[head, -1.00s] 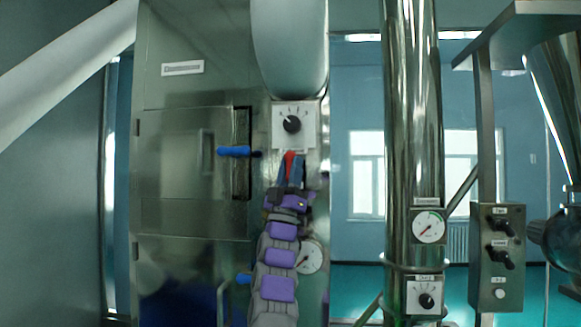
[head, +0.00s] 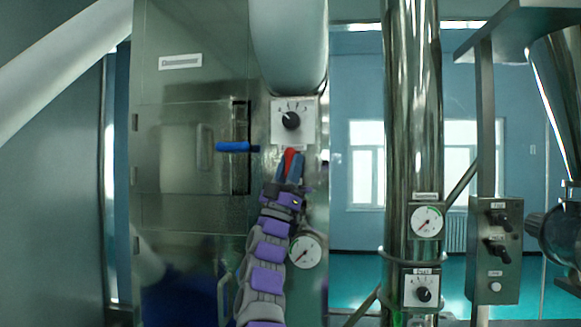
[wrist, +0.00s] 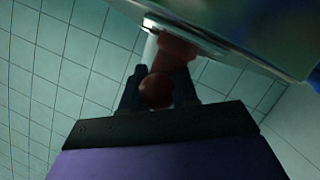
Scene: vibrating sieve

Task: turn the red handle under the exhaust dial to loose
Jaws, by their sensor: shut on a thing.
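The red handle (head: 290,156) shows just below the square white dial plate (head: 293,122) with its black knob, on the metal cabinet front. My gripper (head: 290,165) reaches up from below, with its fingers around the red handle. In the wrist view, the red handle (wrist: 168,72) has a rounded end that sits between the two dark fingers of my gripper (wrist: 158,90). The fingers are shut on it. Part of the handle is hidden behind the fingers in the head view. The print on the dial plate is too small to read.
A blue handle (head: 234,147) sticks out from the cabinet door to the left. A round gauge (head: 305,251) is beside my arm. A steel pipe (head: 412,120) with a gauge and dial, and a switch box (head: 497,250), stand to the right.

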